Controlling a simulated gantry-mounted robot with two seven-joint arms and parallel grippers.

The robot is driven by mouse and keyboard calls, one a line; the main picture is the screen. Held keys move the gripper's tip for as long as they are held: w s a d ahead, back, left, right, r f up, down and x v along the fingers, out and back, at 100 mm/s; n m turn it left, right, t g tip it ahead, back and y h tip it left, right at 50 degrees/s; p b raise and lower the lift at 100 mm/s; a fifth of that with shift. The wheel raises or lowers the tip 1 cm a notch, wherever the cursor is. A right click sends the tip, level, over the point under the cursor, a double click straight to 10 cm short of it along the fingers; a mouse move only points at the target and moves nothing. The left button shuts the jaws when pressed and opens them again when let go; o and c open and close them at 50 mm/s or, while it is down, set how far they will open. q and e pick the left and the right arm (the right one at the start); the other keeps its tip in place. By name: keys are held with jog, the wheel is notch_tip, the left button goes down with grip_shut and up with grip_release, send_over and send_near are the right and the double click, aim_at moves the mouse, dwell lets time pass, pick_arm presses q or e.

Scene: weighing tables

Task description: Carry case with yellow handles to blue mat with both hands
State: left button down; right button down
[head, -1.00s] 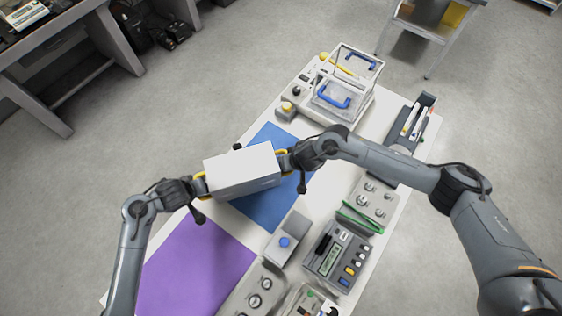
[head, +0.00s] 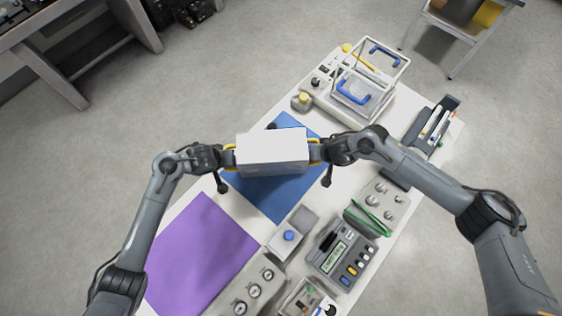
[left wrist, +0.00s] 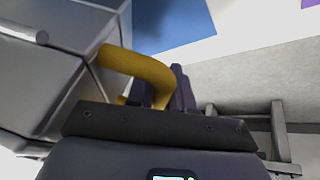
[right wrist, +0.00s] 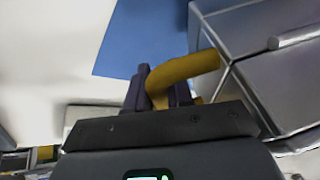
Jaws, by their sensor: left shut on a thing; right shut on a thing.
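The case (head: 272,150) is a light grey-white box with a yellow handle on each end. It is held level above the blue mat (head: 285,203) and hides part of it in the head view. My left gripper (head: 229,158) is shut on the left yellow handle, which shows in the left wrist view (left wrist: 140,68). My right gripper (head: 318,151) is shut on the right yellow handle, which shows in the right wrist view (right wrist: 185,70). In both wrist views the mat lies below, apart from the case.
A purple mat (head: 200,255) lies to the lower left. A clear caddy with blue handles (head: 365,85) stands at the far end of the table. A control box with coloured buttons (head: 342,250), a grey box with a blue button (head: 289,236) and a dark rack (head: 433,125) line the right side.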

pick_arm(q)
jog(key=shift+f, duration=0.15)
pick_arm(e)
jog(key=shift+f, duration=0.15)
